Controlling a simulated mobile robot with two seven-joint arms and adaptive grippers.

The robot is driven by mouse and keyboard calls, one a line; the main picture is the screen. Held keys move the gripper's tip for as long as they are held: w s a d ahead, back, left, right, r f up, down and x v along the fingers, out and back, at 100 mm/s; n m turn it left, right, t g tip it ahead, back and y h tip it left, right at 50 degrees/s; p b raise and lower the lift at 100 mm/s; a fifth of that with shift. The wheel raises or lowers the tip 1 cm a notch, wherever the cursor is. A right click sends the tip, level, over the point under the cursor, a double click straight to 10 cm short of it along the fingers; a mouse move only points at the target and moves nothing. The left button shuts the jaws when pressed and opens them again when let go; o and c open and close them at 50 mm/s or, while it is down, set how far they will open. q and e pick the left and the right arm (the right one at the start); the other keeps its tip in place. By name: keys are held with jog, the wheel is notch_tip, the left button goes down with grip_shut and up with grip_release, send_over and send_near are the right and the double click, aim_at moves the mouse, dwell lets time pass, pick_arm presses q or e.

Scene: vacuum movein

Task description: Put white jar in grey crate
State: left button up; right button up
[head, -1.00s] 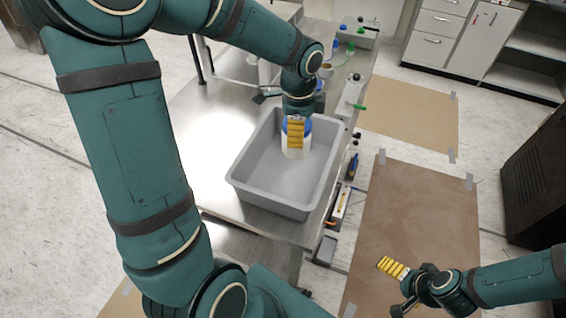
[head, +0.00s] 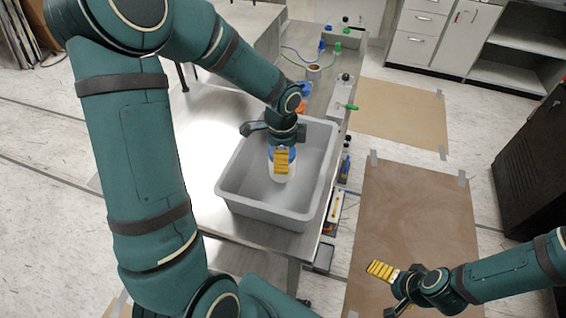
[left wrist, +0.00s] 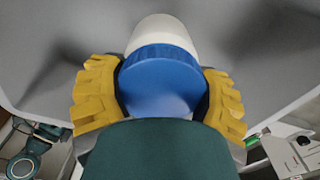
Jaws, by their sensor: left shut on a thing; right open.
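The white jar (head: 281,172) with a blue lid is inside the grey crate (head: 262,207), within its walls in the head view. My left gripper (head: 282,160) is shut on the jar from above. In the left wrist view the yellow fingers (left wrist: 160,95) press on both sides of the blue lid, and the white jar body (left wrist: 160,32) shows beyond it. Whether the jar touches the crate floor cannot be told. My right gripper (head: 385,285) is open and empty, over the brown floor mat at the lower right.
The crate stands on a metal table (head: 205,140). A black cabinet (head: 535,165) stands at far right.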

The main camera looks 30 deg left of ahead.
pick_arm(q)
notch_tip(320, 180, down, 3)
jog(key=shift+r, duration=0.1)
jog(key=o, duration=1.2)
jog(key=shift+r, duration=0.1)
notch_tip(320, 180, up, 12)
jog(key=shift+s+a+p, duration=0.1)
jog(key=shift+p, duration=0.9)
